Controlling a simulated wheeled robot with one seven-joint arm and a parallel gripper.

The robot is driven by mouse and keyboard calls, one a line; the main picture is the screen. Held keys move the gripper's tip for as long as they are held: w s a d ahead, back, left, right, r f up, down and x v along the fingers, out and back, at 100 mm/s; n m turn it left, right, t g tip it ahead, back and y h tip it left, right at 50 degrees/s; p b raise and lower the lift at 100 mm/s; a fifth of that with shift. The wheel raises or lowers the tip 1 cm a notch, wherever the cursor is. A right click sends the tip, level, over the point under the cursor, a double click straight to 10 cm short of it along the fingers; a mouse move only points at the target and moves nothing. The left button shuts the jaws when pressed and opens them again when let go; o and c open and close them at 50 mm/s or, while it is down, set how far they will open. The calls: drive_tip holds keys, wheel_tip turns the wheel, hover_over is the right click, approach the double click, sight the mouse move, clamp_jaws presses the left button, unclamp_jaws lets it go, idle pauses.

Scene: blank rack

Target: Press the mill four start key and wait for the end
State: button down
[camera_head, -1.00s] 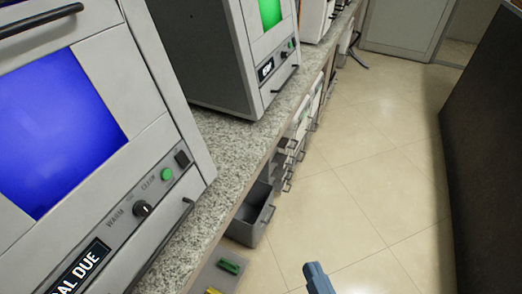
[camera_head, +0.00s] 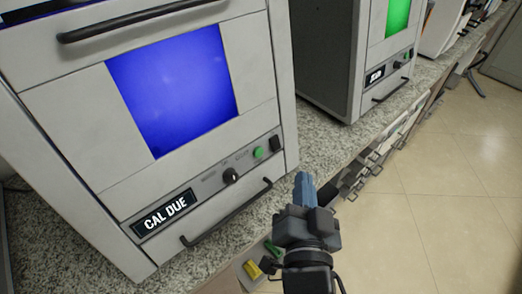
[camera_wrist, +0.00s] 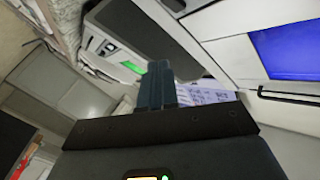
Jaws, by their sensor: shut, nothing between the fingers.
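A grey machine (camera_head: 75,185) with a blue-lit window (camera_head: 175,85) stands on the counter. Its front panel has a CAL DUE display (camera_head: 165,213), a black knob (camera_head: 230,176), a green round button (camera_head: 258,153) and a black switch (camera_head: 275,143). I cannot read a mill number on either. My gripper (camera_head: 304,186) is shut and empty, right of and below the near panel, touching no button. In the wrist view, its shut fingers (camera_wrist: 157,85) point towards the machines.
A dark handle bar (camera_head: 228,212) juts out under the near panel. The speckled counter (camera_head: 335,150) runs between the machines. Below its edge are drawer handles (camera_head: 365,172) and a tray with green and yellow pieces (camera_head: 256,268). The tiled floor (camera_head: 440,180) is clear at right.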

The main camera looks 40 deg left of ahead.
sight(258, 152)
drive_tip(key=shift+w+a+f+b, duration=0.1)
drive_tip(key=shift+a+f+b, duration=0.2)
drive_tip(key=shift+a+b, duration=1)
drive_tip(key=shift+w+a+f+b, duration=0.15)
drive_tip(key=shift+a+f+b, duration=0.2)
drive_tip(key=shift+a+b, duration=0.95)
drive_tip(key=shift+w+a+f+b, duration=0.1)
drive_tip(key=shift+a+f+b, duration=0.2)
drive_tip(key=shift+a+b, duration=0.95)
drive_tip(key=shift+a+p, duration=0.4)
drive_tip(key=shift+p, duration=0.05)
drive_tip(key=shift+a+f, duration=0.1)
drive_tip(key=shift+a+b, duration=0.3)
drive_tip(key=shift+b, duration=0.35)
